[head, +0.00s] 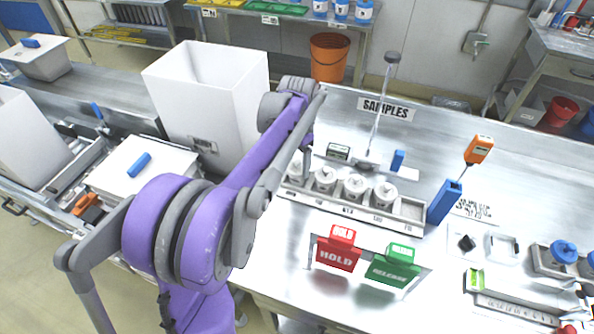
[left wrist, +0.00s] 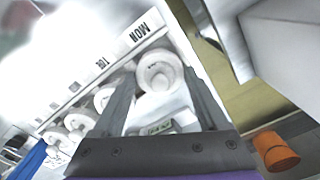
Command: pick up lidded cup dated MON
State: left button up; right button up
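The lidded cup by the MON label (left wrist: 158,70) is white with a round knobbed lid. It stands upright in the left wrist view, at the MON end of the row. In the head view it is the leftmost cup (head: 296,174), partly hidden by my left arm. My left gripper (left wrist: 159,76) is open, and its fingers appear on either side of this cup; I cannot tell whether they touch it. In the head view the left gripper (head: 306,165) is over the left end of the rack. My right gripper is not in view.
Several similar cups (head: 355,187) stand close beside it in the grey rack (head: 410,212). A red HOLD block (head: 338,250) and a green block (head: 393,266) stand in front. A tall white bin (head: 205,100) is at left. A thin upright post (head: 379,115) stands behind.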

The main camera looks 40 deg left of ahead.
pick_arm(q)
jog(key=c, duration=0.3)
jog(key=shift+r+p, duration=1.7)
jog(key=shift+r, duration=1.85)
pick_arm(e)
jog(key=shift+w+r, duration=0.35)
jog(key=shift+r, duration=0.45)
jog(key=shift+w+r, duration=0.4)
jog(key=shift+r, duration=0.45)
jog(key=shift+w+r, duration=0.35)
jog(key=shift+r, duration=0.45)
pick_arm(q)
jog(key=shift+w+r+p, duration=0.1)
jog(key=shift+r+p, duration=0.3)
jog(key=shift+r, duration=0.6)
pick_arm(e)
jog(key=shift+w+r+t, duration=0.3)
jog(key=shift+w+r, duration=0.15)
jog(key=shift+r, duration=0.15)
pick_arm(q)
jog(key=shift+s+f, duration=0.1)
jog(key=shift+s, duration=0.15)
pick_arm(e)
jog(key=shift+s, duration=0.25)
